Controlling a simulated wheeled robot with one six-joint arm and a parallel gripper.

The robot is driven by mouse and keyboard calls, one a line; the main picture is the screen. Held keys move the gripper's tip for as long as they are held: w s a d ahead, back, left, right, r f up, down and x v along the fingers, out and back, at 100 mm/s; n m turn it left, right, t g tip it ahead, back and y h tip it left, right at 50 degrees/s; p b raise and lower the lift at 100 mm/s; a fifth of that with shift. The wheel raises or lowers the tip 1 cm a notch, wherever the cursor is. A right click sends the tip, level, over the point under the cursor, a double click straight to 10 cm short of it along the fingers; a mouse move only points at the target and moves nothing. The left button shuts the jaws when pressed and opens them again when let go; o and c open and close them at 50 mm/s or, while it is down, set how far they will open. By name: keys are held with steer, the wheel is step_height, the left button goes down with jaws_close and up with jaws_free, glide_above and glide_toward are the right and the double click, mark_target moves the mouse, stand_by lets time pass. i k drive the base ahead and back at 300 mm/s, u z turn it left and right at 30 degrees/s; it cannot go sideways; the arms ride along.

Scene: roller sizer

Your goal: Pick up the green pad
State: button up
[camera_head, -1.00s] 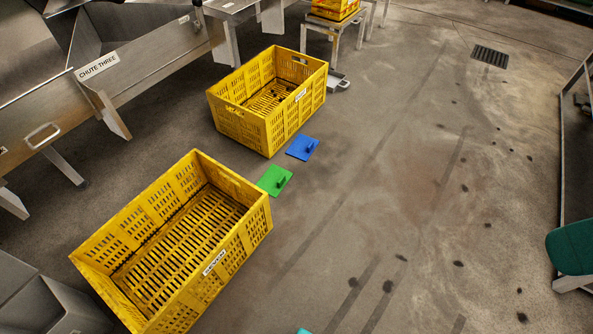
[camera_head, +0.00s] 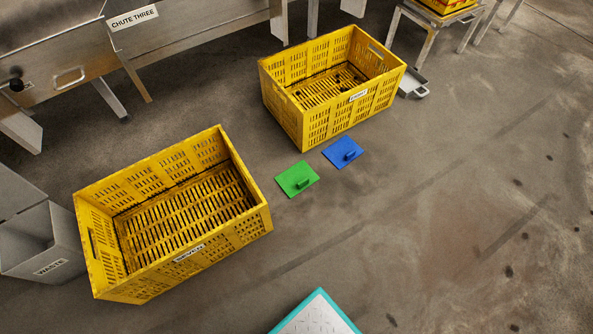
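The green pad (camera_head: 297,179) lies flat on the floor in the head view. Nothing covers the green pad. My gripper is not in view.
A yellow crate labelled SEVEN (camera_head: 262,222) stands at left, and another yellow crate (camera_head: 300,128) stands behind the pads. A grey WASTE bin (camera_head: 62,255) is at far left. A teal-edged plate (camera_head: 316,318) shows at the bottom edge. Floor to the right is clear.

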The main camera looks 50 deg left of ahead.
mark_target(294, 180)
steer(key=u, duration=0.6)
steer(key=i, duration=0.75)
steer(key=u, duration=1)
steer(key=i, duration=0.35)
steer(key=u, duration=0.35)
